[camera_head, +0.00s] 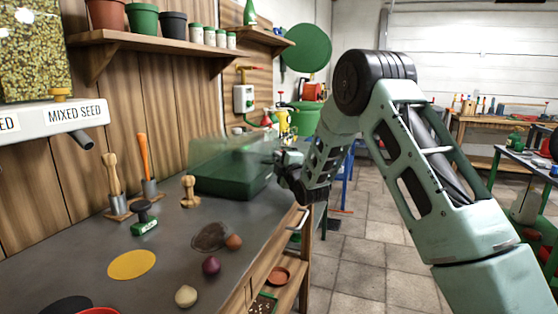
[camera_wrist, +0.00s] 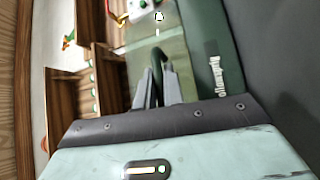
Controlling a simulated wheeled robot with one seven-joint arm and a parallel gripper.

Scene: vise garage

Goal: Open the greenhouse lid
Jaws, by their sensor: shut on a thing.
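The greenhouse is a dark green tray (camera_head: 230,184) with a clear, greenish lid (camera_head: 222,150), at the far end of the grey bench in the head view. My gripper (camera_head: 284,158) is at its right side. In the wrist view my gripper's fingers (camera_wrist: 157,78) are shut on a dark green handle (camera_wrist: 156,58) in front of the see-through lid (camera_wrist: 143,38). The tray's green side with white lettering (camera_wrist: 203,50) lies just right of the fingers. I cannot tell whether the lid is raised off the tray.
On the bench are a wooden-handled stamp (camera_head: 189,190), a green stamp (camera_head: 144,218), a yellow disc (camera_head: 132,264) and several bulbs. Two hand tools stand by the wall. A shelf (camera_head: 165,42) with pots hangs above. Open floor (camera_head: 365,235) lies right of the bench.

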